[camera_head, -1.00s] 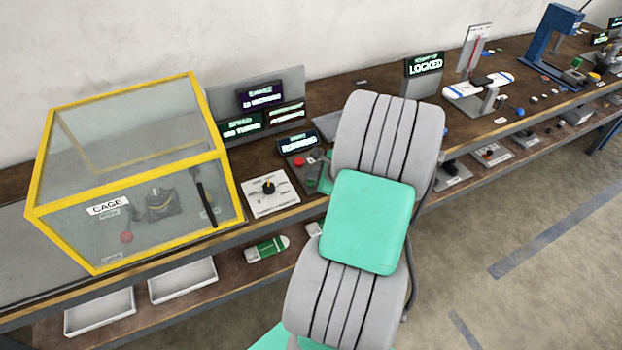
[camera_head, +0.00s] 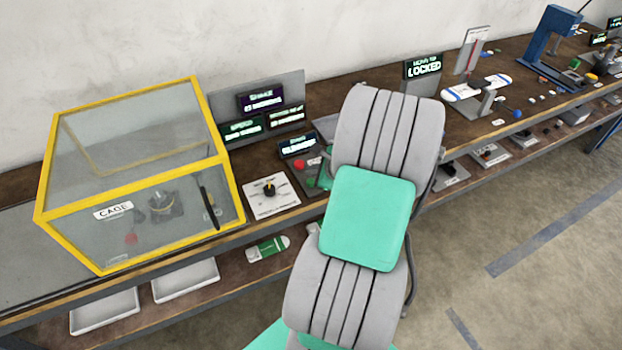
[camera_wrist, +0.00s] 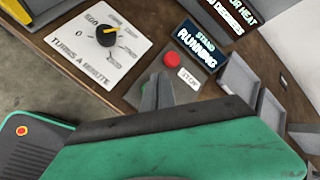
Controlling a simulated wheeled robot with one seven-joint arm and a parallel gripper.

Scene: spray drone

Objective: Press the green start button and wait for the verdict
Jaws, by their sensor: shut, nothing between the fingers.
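I cannot tell whether the fingertips touch anything. In the head view my gripper is mostly hidden behind my arm, near the red button (camera_head: 299,164). The stand display (camera_wrist: 202,48) reads RUNNING; it also shows in the head view (camera_head: 297,144).
A yellow-framed clear cage (camera_head: 130,165) with a motor inside stands left of the panel. A dial plate (camera_wrist: 98,40), marked turns a minute, lies beside the buttons. Lit readouts (camera_head: 262,103) stand behind. A display farther right (camera_head: 424,67) reads LOCKED.

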